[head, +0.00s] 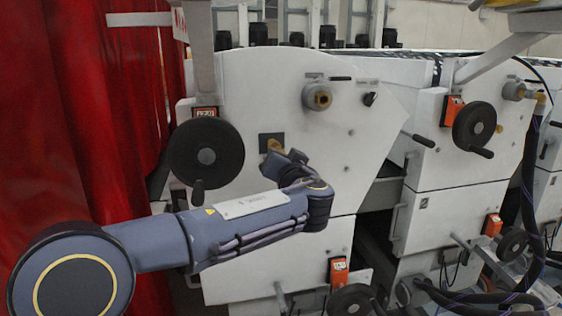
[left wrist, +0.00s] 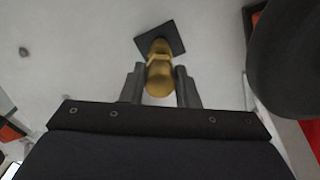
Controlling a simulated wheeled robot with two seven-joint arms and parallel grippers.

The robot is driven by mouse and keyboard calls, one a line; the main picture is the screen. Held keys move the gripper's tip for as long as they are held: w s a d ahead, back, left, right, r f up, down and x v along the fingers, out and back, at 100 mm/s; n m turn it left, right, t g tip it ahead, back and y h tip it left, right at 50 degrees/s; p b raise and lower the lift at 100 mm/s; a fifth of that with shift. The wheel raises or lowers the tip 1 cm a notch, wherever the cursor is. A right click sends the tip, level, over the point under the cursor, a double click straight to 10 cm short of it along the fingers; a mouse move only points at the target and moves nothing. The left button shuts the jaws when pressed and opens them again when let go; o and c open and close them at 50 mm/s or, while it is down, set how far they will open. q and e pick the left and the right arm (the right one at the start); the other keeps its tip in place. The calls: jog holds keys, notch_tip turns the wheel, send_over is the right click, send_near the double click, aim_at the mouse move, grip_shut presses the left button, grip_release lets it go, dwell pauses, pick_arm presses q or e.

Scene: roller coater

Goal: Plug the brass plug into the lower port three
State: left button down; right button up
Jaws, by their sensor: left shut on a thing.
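The brass plug (left wrist: 159,72) is between the two fingers of my left gripper (left wrist: 159,87), which is shut on it. In the left wrist view the plug's far end overlaps a dark square plate (left wrist: 174,33) on the white machine panel; whether it is inserted or only in front of it I cannot tell. In the head view the plug (head: 274,146) shows as a small brass bit beside my left gripper (head: 279,155), against the dark plate (head: 264,138). A round grey port (head: 309,92) with a brass centre is higher on the same panel. No port number is readable.
A black handwheel (head: 181,148) with a handle stands out left of the plate. A black knob (head: 370,98) and a lever (head: 420,140) are on the right. Red curtains (head: 75,110) hang at the left. Another handwheel (head: 474,125) and dark cables (head: 528,190) are farther right.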

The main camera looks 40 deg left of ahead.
pick_arm(q)
jog(key=shift+b+x, duration=0.85)
jog(key=shift+x, duration=0.5)
jog(key=c, duration=1)
grip_release()
jog(key=shift+c, duration=0.2)
jog(key=shift+s+d, duration=0.3)
jog(key=shift+d, duration=0.15)
jog(key=b+v, duration=0.1)
jog(key=v, duration=0.5)
jog(key=shift+s+d+b, duration=0.25)
jog(key=shift+b, duration=0.05)
